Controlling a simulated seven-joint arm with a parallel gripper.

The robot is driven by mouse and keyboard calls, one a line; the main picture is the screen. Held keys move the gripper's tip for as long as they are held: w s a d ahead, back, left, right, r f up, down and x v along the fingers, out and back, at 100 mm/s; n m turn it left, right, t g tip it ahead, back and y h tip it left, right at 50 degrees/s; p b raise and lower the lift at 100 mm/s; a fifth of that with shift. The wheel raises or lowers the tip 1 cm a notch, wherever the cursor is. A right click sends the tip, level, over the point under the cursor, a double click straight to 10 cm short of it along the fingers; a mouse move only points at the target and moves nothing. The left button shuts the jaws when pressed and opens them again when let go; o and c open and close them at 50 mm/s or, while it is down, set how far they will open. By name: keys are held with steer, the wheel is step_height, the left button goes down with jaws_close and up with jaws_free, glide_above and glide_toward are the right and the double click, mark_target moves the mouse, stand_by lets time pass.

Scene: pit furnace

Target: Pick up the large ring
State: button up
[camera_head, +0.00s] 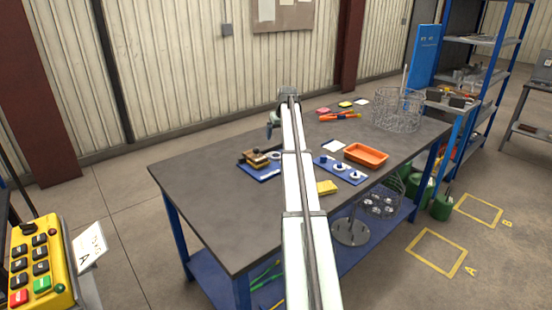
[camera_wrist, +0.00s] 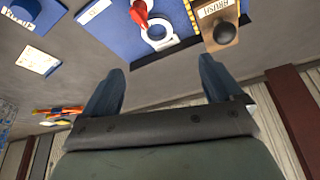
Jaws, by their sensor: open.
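A white ring (camera_wrist: 158,33) lies flat on a blue mat (camera_wrist: 128,35) in the wrist view, near the mat's edge. A red pointed piece lies by its upper left rim. The same ring (camera_head: 274,155) seems to show on the left blue mat in the head view, partly behind my arm. Several white rings (camera_head: 341,167) lie on the right blue board; I cannot tell which ring is largest. My gripper (camera_wrist: 161,66) is open and empty, its blue fingers spread apart and clear of the ring. It also shows above the table in the head view (camera_head: 270,130).
A brush block with a dark round knob (camera_wrist: 226,34) stands close beside the ring. An orange tray (camera_head: 366,154), a yellow block (camera_head: 327,187) and a wire basket (camera_head: 397,110) are on the table's right part. The table's left front (camera_head: 220,220) is clear.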

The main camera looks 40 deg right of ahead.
steer(key=x, duration=0.8)
steer(key=shift+s+d+f, duration=0.15)
steer(key=shift+s+d, duration=0.1)
steer(key=shift+d, duration=0.15)
steer(key=shift+x, duration=2.75)
steer(key=shift+a, duration=0.15)
steer(key=c, duration=1.3)
